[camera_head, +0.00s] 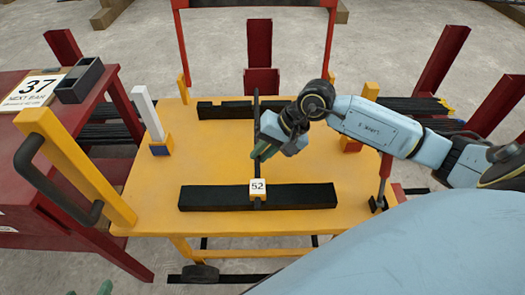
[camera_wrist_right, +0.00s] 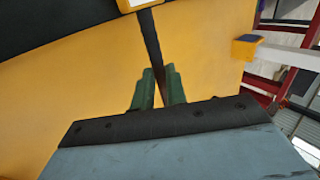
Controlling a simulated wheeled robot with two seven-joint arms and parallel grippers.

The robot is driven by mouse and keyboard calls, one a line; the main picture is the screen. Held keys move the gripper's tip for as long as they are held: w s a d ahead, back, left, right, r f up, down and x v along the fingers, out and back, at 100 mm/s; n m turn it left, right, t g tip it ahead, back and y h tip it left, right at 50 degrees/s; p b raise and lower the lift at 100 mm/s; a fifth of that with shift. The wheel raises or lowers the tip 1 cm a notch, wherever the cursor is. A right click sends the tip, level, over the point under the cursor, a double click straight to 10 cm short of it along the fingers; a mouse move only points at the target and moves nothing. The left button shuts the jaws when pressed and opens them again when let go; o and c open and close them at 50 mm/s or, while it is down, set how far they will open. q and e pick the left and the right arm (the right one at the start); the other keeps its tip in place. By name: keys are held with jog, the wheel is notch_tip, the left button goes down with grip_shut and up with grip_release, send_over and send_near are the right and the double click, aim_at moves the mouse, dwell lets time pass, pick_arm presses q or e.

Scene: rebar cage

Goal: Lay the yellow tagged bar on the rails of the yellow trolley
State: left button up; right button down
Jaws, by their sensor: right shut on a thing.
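The tagged bar (camera_head: 257,104) is thin and dark, with a white "52" tag (camera_head: 258,187) edged in yellow near its close end. It runs across both black rails (camera_head: 310,195) of the yellow trolley (camera_head: 220,150); I cannot tell whether it touches them. My right gripper (camera_head: 264,147) is shut on the bar around its middle, between the rails. In the right wrist view the bar (camera_wrist_right: 150,42) passes between the green fingers (camera_wrist_right: 159,88). Of my left gripper, only a green tip (camera_head: 104,288) seems to show at the bottom left edge.
A white post (camera_head: 147,112) rises near the left edge. Red uprights (camera_head: 440,60) stand behind at right.

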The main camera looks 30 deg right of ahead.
jog(key=shift+w, duration=0.1)
pick_arm(q)
jog(key=shift+w+d+r, duration=0.15)
jog(key=shift+w+r, duration=0.1)
jog(key=shift+w, duration=0.05)
pick_arm(e)
jog(key=c, duration=1.4)
grip_release()
pick_arm(q)
jog(key=s+a+f+g+y+p, duration=0.1)
jog(key=s+a+f+g+p, duration=0.2)
jog(key=s+f+g, duration=0.3)
jog(key=shift+s+a+f+y, duration=0.35)
jog(key=shift+s+a, duration=0.3)
jog(key=shift+s, duration=0.75)
pick_arm(e)
jog(key=v, duration=1.2)
pick_arm(q)
jog(key=shift+r, duration=0.15)
